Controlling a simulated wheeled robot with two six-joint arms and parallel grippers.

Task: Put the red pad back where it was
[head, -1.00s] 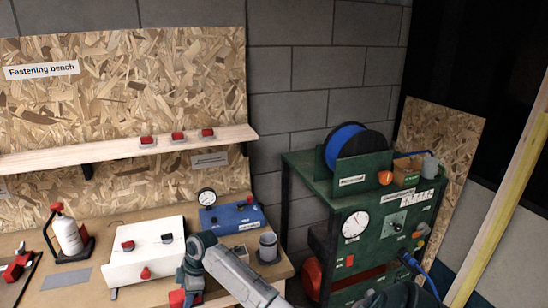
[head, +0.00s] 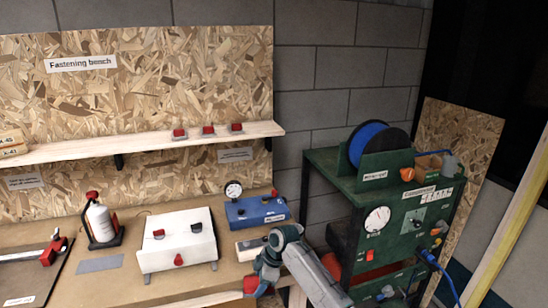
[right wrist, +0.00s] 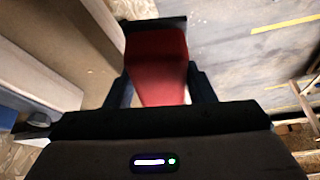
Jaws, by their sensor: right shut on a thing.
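The red pad (head: 251,285) is in my right gripper (head: 262,274), in front of the bench's right part in the head view. In the right wrist view the red pad (right wrist: 158,65) sits between the two dark fingers of my right gripper (right wrist: 160,80), which is shut on it. A dark edge lies across the pad's far end. In the head view the gripper partly hides the pad. Three small red-topped pieces (head: 208,130) stand in a row on the wooden shelf (head: 150,143). My left gripper is not in view.
On the bench (head: 125,285) stand a white box with knobs (head: 175,240), a blue gauge unit (head: 255,210), a white bottle (head: 101,222) and a grey plate (head: 99,264). A dark tray with a red clamp (head: 52,250) lies at left. A green cabinet (head: 395,225) stands right.

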